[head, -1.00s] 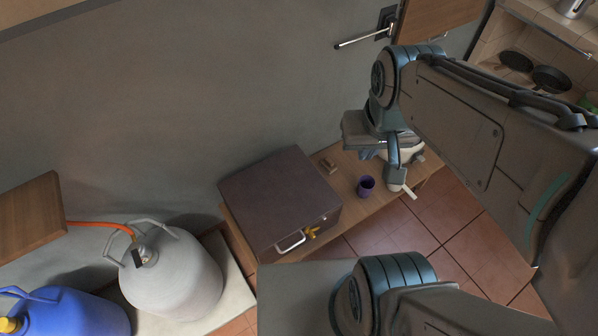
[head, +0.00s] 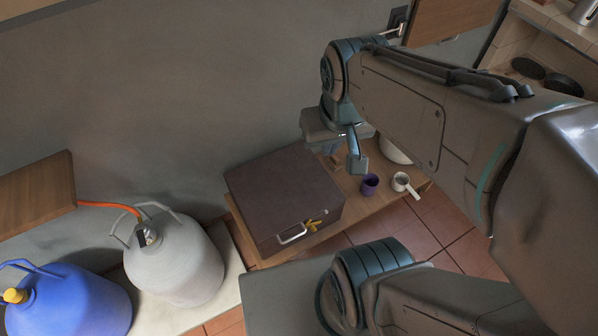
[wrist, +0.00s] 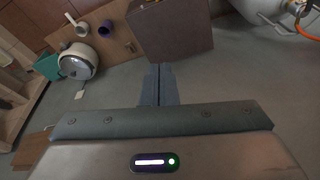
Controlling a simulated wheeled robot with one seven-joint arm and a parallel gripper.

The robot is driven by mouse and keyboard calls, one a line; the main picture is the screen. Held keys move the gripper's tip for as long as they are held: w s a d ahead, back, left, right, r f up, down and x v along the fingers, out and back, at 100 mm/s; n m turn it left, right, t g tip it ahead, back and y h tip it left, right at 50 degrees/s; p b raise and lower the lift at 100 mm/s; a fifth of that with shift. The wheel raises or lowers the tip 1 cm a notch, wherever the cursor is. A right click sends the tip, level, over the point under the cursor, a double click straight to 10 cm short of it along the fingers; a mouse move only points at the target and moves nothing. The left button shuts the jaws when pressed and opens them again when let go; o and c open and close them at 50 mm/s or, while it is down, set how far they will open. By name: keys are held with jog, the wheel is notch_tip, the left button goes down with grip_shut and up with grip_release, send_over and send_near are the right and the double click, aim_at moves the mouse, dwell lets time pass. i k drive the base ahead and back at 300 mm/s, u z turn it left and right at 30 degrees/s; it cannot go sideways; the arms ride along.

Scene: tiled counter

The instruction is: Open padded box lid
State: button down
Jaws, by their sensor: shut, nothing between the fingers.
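The padded box (head: 283,190) is a dark brown, square box with its lid shut, on a low wooden bench. Its front carries a pale handle (head: 291,234) and a yellow piece (head: 316,222) beside it. In the wrist view the box (wrist: 170,32) is at the top, beyond my fingertips. My gripper (wrist: 159,68) is shut and empty, apart from the box. In the head view my gripper (head: 358,165) hangs above the bench, to the right of the box's back part.
Left of the box are a grey gas cylinder (head: 176,262) and a blue one (head: 75,300).

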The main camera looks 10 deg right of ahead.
aim_at(275, 193)
jog(key=z, duration=0.7)
jog(key=k, duration=0.8)
jog(key=u, duration=0.6)
jog(key=i, duration=0.5)
